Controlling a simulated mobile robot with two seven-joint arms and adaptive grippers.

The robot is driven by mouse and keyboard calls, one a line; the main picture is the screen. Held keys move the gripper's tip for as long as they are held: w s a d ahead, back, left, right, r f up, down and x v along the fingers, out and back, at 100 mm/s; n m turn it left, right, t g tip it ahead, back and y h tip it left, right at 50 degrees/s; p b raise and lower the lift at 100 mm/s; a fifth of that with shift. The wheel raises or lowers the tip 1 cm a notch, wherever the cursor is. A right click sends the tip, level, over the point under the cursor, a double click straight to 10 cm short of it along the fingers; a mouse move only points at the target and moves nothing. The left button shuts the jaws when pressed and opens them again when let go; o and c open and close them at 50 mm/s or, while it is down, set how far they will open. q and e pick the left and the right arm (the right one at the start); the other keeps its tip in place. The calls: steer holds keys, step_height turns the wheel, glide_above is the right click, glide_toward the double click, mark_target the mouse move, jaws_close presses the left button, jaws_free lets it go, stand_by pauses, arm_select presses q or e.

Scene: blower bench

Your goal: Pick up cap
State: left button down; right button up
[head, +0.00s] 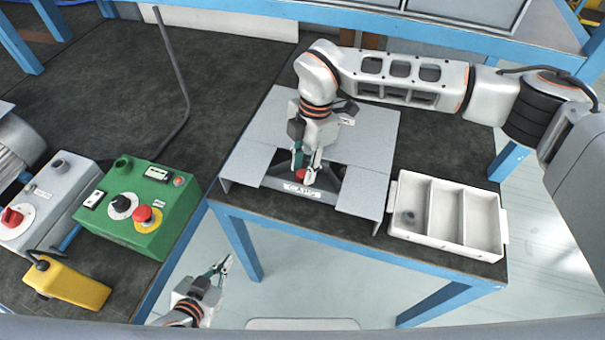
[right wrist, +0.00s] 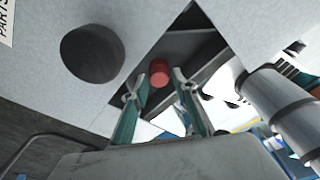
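A small red cap (head: 299,175) sits in the dark recess behind the front label reading "CAPS". It also shows as a short red cylinder in the right wrist view (right wrist: 159,73). My right gripper (head: 306,160) hangs over this recess and points down. Its two fingers are apart in the right wrist view (right wrist: 162,88), with the cap visible between and just beyond the tips. I cannot tell whether a finger touches it. My left gripper (head: 223,263) is low in front of the bench, away from the cap; its fingers look apart and empty.
The cap holder's grey top panel (head: 365,135) surrounds the recess. A white tray (head: 477,249) with three compartments stands to the right, a grey round part (head: 408,217) in its left one. A green control box (head: 150,200) and yellow device (head: 75,285) are at left.

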steer(key=shift+f, duration=0.35)
steer(key=c, duration=0.3)
steer(key=shift+c, duration=0.3)
steer(key=shift+r, duration=0.1)
